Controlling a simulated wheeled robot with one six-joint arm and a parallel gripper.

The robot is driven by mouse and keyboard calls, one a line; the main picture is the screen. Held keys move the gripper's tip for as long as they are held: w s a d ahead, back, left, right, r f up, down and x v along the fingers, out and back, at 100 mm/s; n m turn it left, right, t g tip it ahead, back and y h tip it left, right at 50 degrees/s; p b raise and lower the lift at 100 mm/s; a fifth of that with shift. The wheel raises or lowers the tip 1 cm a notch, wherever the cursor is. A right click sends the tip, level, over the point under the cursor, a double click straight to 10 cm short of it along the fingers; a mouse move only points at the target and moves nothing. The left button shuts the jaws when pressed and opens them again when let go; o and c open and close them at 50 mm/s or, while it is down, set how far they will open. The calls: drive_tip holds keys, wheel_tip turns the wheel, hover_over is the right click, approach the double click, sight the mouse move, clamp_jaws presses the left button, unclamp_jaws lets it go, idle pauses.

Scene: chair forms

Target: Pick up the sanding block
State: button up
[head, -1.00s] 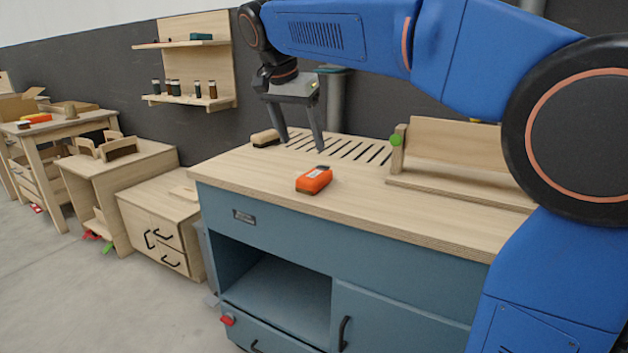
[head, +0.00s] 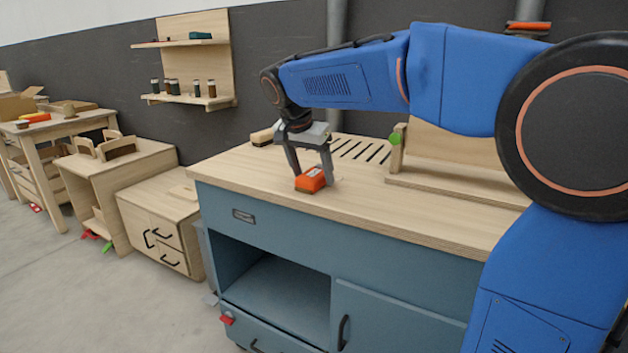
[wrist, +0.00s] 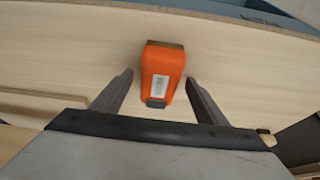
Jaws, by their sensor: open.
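An orange block (head: 311,181) with a pale label lies on the wooden top of the blue workbench (head: 420,218); it looks like the sanding block. In the wrist view the orange block (wrist: 161,70) has a brown far end and a grey near end. My gripper (head: 313,178) is open over it, pointing down. In the wrist view my gripper (wrist: 160,79) has one finger on each side of the block, with gaps between. The fingertips are close to the bench top in the head view.
A wooden block with a dark underside (head: 263,137) lies at the bench's back left. Slots (head: 358,150) cut the top behind the gripper. A raised wooden ledge (head: 450,184) stands to the right. The top left of the orange block is clear.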

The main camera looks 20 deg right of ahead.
sight(313, 174)
drive_tip(key=shift+f, duration=0.15)
drive_tip(key=c, duration=1.2)
wheel_tip(313, 174, up, 10)
